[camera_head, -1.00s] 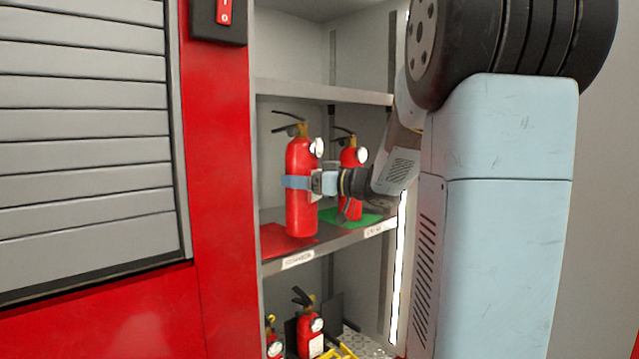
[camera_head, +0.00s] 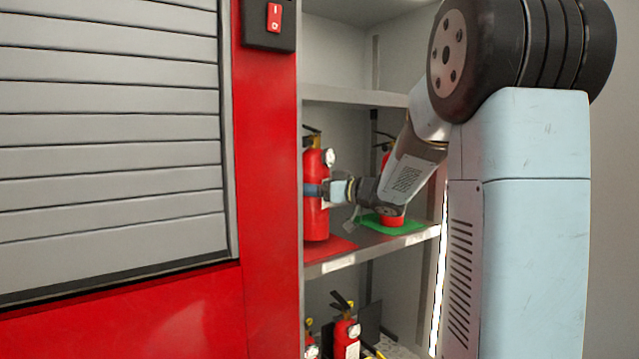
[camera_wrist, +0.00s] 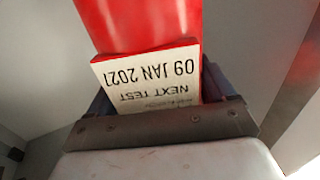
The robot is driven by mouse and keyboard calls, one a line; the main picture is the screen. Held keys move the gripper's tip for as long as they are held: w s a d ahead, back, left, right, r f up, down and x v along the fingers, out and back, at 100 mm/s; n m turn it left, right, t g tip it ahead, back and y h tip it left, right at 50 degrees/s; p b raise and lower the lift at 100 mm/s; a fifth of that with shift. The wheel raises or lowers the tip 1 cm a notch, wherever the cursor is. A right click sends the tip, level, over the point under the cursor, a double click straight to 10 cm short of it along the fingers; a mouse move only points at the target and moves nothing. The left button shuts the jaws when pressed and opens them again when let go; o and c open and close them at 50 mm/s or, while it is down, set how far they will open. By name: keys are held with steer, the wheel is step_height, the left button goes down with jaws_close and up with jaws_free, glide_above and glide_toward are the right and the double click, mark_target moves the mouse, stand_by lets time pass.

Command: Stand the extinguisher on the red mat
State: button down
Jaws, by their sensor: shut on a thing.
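A red extinguisher (camera_head: 317,215) with a black handle and a white gauge stands upright in the head view, partly hidden at its left by the red door post. My gripper (camera_head: 318,190) is shut around its body from the right. The extinguisher's base appears over or at the back of the red mat (camera_head: 330,247) on the middle shelf; I cannot tell whether it touches. In the wrist view the red body (camera_wrist: 130,20) sits between my fingers, with a white test label (camera_wrist: 150,82) facing the camera.
A second extinguisher (camera_head: 393,221) stands on a green mat (camera_head: 395,226) to the right, partly hidden by my arm. More extinguishers (camera_head: 346,335) stand on the lower shelf. The red post (camera_head: 268,180) and upper shelf (camera_head: 355,96) bound the opening.

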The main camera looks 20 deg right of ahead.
steer(key=shift+f, duration=0.85)
jaws_free()
steer(key=shift+f, duration=0.15)
